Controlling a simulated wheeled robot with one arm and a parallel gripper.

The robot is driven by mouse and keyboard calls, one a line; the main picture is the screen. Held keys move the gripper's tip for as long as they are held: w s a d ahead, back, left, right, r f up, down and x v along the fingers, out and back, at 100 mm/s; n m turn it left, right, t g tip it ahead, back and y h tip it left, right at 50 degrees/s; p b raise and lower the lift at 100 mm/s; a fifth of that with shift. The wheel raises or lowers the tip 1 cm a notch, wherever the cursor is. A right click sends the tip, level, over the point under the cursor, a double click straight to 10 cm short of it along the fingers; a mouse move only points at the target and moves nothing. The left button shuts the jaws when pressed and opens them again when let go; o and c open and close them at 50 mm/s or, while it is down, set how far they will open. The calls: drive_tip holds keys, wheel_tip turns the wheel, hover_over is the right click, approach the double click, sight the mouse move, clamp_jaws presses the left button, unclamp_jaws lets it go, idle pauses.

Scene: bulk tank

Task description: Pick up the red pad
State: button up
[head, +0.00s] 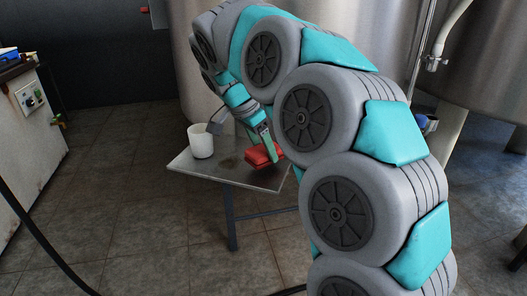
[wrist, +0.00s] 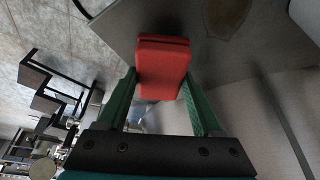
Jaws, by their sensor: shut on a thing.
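The red pad (head: 264,155) is a thick red block at the right part of a small metal table (head: 243,175). In the wrist view the red pad (wrist: 163,68) lies between the two green fingers of my gripper (wrist: 160,85), which are shut on it. In the head view my gripper (head: 268,145) reaches down to the pad from above. Whether the pad touches the tabletop or is just above it, I cannot tell.
A white cup (head: 201,141) stands at the left part of the table. A brown stain (wrist: 226,14) marks the tabletop. Large steel tanks (head: 330,30) stand behind. A worn cabinet (head: 22,125) is at the left, and the tiled floor between is clear apart from a black hose (head: 42,238).

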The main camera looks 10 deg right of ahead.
wheel_tip(320, 180, up, 2)
drive_tip(key=shift+r, duration=0.1)
drive_tip(key=s+r+b, duration=0.1)
drive_tip(key=s, duration=1.5)
drive_tip(key=shift+r+b, duration=0.15)
drive_tip(key=shift+b, duration=0.25)
